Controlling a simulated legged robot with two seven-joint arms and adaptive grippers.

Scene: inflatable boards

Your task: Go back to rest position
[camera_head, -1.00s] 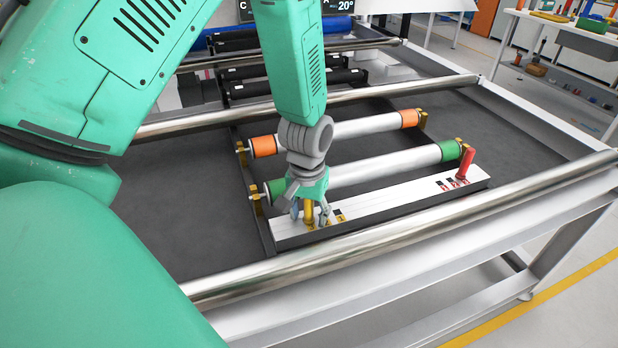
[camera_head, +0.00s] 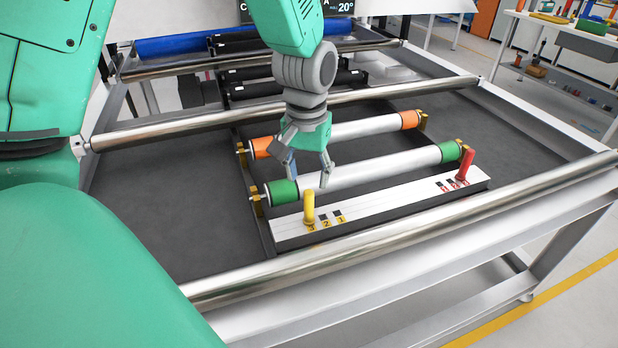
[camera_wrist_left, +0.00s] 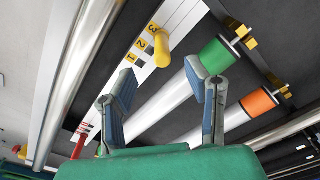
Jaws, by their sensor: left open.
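My left gripper (camera_head: 306,174) is open and empty, with its fingers pointing down above the green-ended roller (camera_head: 365,172). In the left wrist view its two fingers (camera_wrist_left: 164,98) are spread apart with nothing between them. A yellow lever (camera_head: 308,206) stands upright on the white panel (camera_head: 390,200), close to the marks 3, 2, 1. The lever also shows in the left wrist view (camera_wrist_left: 162,46), just beyond the fingers and apart from them. A red lever (camera_head: 466,164) stands at the panel's far right end. My right gripper is not in view.
An orange-ended roller (camera_head: 350,132) lies behind the green-ended one. Chrome rails (camera_head: 430,226) run along the front and back of the frame. Black rollers (camera_head: 290,88) and a blue roller (camera_head: 170,46) are farther back. The dark bed (camera_head: 190,210) at left is clear.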

